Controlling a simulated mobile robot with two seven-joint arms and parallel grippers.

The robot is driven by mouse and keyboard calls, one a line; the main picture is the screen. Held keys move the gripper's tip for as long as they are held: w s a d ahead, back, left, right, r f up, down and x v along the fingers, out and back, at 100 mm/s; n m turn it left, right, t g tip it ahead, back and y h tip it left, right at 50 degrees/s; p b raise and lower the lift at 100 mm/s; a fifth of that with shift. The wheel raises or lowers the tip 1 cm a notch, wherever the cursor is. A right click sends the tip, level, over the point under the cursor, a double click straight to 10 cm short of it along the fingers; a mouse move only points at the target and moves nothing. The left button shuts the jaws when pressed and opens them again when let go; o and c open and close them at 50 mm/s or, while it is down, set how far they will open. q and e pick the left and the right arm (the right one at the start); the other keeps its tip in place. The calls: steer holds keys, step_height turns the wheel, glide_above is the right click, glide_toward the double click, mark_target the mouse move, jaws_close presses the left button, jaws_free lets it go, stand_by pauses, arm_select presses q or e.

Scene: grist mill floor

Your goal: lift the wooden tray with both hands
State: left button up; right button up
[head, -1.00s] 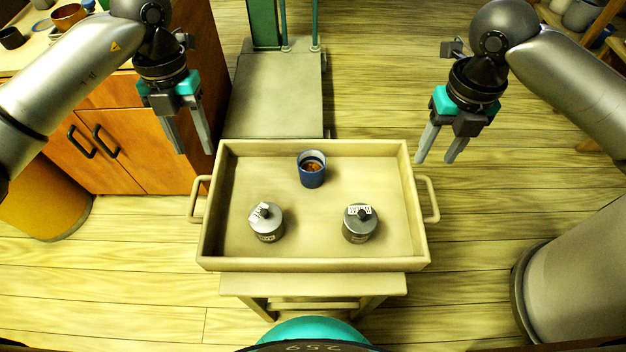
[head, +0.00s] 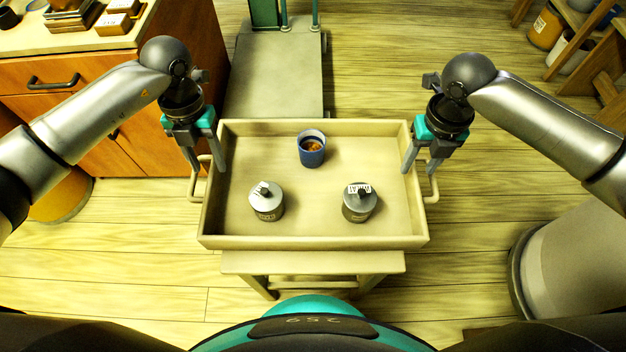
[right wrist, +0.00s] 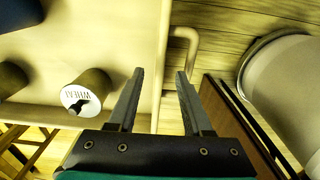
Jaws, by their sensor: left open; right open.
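The wooden tray (head: 315,242) rests on a small stand and holds a blue cup (head: 311,150) with brown contents and two grey lidded canisters, one at left (head: 266,202) and one at right (head: 359,204). My left gripper (head: 208,170) is open at the tray's left handle (head: 193,184). My right gripper (head: 420,172) is open at the right handle (head: 433,186). In the right wrist view, the open fingers (right wrist: 160,88) straddle the line of the tray's side wall, with the handle (right wrist: 190,50) beyond the tips. I cannot tell whether either gripper touches the tray.
The stand (head: 312,263) is under the tray. A wooden cabinet (head: 75,80) stands at the left, with boxes on top. A platform (head: 274,85) lies behind the tray. A large grey rounded object (head: 560,255) stands at the right. Plank floor is open between them.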

mark_target(211, 171)
arm_select(q)
steer(key=shift+s+f, duration=0.2)
steer(key=shift+f, duration=1.05)
steer(key=shift+s+f, duration=0.15)
steer(key=shift+f, duration=1.1)
arm_select(e)
steer(key=shift+f, duration=2.55)
arm_select(q)
steer(key=shift+c, duration=0.2)
arm_select(e)
steer(key=shift+c, duration=0.2)
arm_select(q)
steer(key=c, duration=0.7)
arm_select(e)
steer(key=c, duration=0.7)
arm_select(q)
jaws_close()
arm_select(e)
jaws_close()
arm_select(q)
steer(key=shift+w+r, duration=0.1)
steer(key=shift+r, duration=0.05)
arm_select(e)
steer(key=shift+w+r, duration=0.1)
steer(key=shift+r, duration=0.05)
